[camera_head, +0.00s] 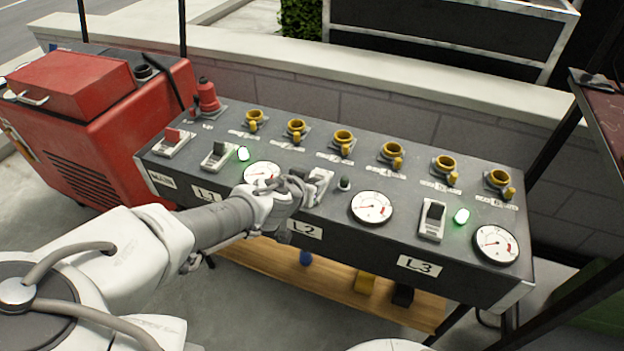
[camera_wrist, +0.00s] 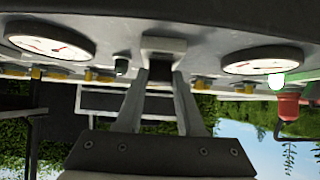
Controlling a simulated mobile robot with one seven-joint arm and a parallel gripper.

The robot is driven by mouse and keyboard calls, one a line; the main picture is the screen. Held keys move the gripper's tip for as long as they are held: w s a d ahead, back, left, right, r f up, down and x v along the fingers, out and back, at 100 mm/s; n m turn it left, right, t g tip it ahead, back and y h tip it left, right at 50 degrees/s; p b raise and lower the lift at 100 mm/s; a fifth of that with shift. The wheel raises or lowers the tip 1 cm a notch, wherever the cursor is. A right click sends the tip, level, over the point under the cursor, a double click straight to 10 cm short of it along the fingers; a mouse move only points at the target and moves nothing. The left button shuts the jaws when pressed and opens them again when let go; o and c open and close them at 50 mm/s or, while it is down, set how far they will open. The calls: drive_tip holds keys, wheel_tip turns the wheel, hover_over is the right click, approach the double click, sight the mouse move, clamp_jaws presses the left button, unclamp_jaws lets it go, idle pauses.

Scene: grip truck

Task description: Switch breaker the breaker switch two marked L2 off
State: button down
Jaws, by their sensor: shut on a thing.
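The L2 breaker (camera_head: 319,188) is a pale housing on the sloping dark panel, above the L2 label (camera_head: 304,229). My gripper (camera_head: 300,184) is at it and hides part of it in the head view. In the wrist view, the L2 breaker's pale housing (camera_wrist: 163,44) is at top middle, and its dark switch (camera_wrist: 160,71) sits between the two fingertips of my gripper (camera_wrist: 160,76). The fingers are shut on the switch. The small lamp (camera_head: 344,184) beside L2 looks dark; it also looks dark in the wrist view (camera_wrist: 121,66).
The L1 breaker (camera_head: 219,155) and L3 breaker (camera_head: 433,220) flank L2, each beside a lit green lamp. Dial gauges (camera_head: 372,207) sit between them. Yellow sockets (camera_head: 343,138) line the panel's back. A red machine (camera_head: 110,120) stands at left.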

drive_tip(key=shift+s+f+t, duration=0.1)
drive_tip(key=shift+s+t, duration=0.05)
drive_tip(key=shift+t, duration=0.25)
idle(0.3)
drive_tip(key=c, duration=0.5)
unclamp_jaws()
